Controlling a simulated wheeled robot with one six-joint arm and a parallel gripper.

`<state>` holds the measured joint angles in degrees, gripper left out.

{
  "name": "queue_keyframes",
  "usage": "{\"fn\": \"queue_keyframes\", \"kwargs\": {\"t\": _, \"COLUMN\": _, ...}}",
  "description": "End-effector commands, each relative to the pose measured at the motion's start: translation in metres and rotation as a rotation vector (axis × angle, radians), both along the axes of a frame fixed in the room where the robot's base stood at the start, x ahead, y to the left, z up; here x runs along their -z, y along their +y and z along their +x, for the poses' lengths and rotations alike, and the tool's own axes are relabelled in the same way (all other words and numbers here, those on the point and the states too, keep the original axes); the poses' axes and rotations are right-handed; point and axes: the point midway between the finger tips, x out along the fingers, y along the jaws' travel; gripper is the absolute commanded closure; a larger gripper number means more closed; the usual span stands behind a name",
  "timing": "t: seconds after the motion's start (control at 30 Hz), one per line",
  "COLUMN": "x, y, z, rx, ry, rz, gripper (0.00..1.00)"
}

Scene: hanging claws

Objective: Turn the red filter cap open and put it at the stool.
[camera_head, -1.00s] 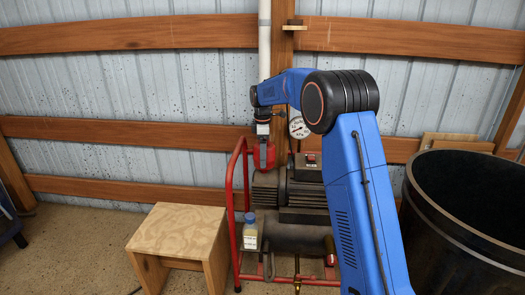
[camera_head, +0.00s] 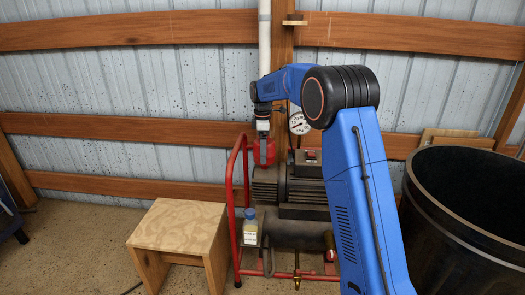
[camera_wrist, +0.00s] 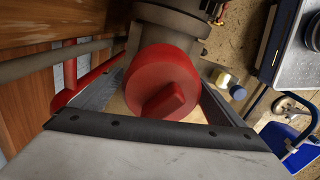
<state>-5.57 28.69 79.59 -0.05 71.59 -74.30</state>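The red filter cap (camera_wrist: 162,82) is round with a raised red grip bar, and fills the middle of the wrist view against a dark grey housing (camera_wrist: 165,27). My gripper (camera_wrist: 163,78) points down over it, one dark finger on each side, both seeming to press on its rim. In the head view the cap (camera_head: 264,152) is directly below my gripper (camera_head: 263,135), above the left part of the red-framed machine. Whether it has come loose from the housing cannot be told. The wooden stool (camera_head: 178,226) stands left of the machine, its top bare.
A red tube frame (camera_head: 230,190) rises beside the cap. A small bottle with a blue lid (camera_head: 250,228) stands lower on the machine. A pressure gauge (camera_head: 298,123) is just right of my gripper. A large black bin (camera_head: 470,230) stands at the right.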

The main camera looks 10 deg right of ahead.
Motion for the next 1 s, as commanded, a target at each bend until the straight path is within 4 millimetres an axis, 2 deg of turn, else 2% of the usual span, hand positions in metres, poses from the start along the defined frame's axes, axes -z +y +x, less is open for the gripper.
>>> {"fn": "queue_keyframes", "kwargs": {"t": 0.37, "x": -0.003, "y": 0.0, "z": 0.0, "rx": 0.0, "ry": 0.0, "rz": 0.0, "gripper": 0.0}}
{"fn": "queue_keyframes", "kwargs": {"t": 1.0, "x": -0.033, "y": 0.0, "z": 0.0, "rx": 0.0, "ry": -0.001, "rz": 0.0, "gripper": 0.0}}
